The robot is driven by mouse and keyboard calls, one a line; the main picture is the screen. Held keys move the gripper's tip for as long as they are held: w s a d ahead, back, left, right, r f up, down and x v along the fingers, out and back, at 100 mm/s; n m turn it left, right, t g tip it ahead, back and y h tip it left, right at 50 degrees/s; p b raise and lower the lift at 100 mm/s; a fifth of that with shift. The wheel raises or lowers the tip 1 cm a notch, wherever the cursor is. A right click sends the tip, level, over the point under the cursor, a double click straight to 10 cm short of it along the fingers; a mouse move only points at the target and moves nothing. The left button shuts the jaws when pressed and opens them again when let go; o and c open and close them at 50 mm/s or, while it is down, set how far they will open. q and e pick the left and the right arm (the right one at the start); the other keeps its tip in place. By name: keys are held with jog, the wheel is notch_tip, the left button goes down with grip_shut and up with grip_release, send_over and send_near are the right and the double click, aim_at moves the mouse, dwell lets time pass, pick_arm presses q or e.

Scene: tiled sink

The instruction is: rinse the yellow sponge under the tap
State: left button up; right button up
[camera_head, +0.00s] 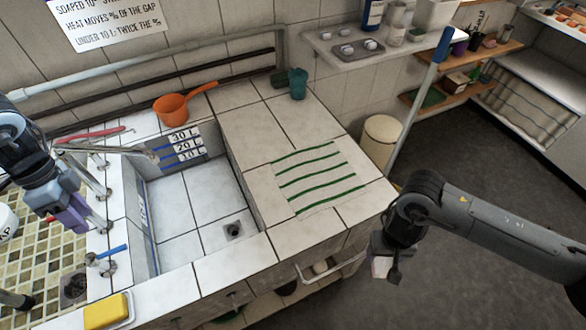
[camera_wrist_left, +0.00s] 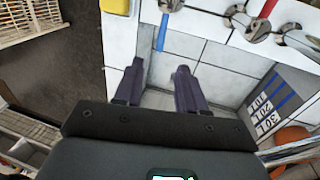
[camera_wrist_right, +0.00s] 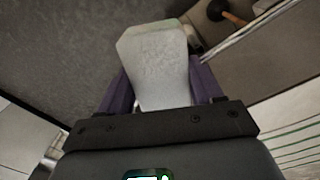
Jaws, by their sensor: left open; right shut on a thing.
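The yellow sponge (camera_head: 107,312) lies in a white dish at the near left of the sink's front ledge. Its edge shows at the top of the left wrist view (camera_wrist_left: 115,5). The metal tap spout (camera_head: 105,150) reaches over the tiled basin, with a blue-handled valve (camera_head: 112,250) and a red handle (camera_head: 100,132) nearby. My left gripper (camera_head: 70,222) is open and empty, left of the basin and apart from the sponge. My right gripper (camera_head: 385,268) is shut on a pale block (camera_wrist_right: 158,62), right of the counter and over the floor.
The tiled basin (camera_head: 190,215) has a drain and a litre scale on its wall. An orange dipper (camera_head: 175,110) and a green cup (camera_head: 298,84) stand at the back. A green-striped cloth (camera_head: 318,178) lies on the counter. A bin (camera_head: 380,140) and a blue-topped pole are beyond.

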aim_at(114, 249)
pick_arm(q)
jog(key=p+x, duration=0.1)
jog(key=x, duration=1)
jog(key=shift+f, duration=0.35)
jog(key=shift+c, duration=0.3)
grip_shut()
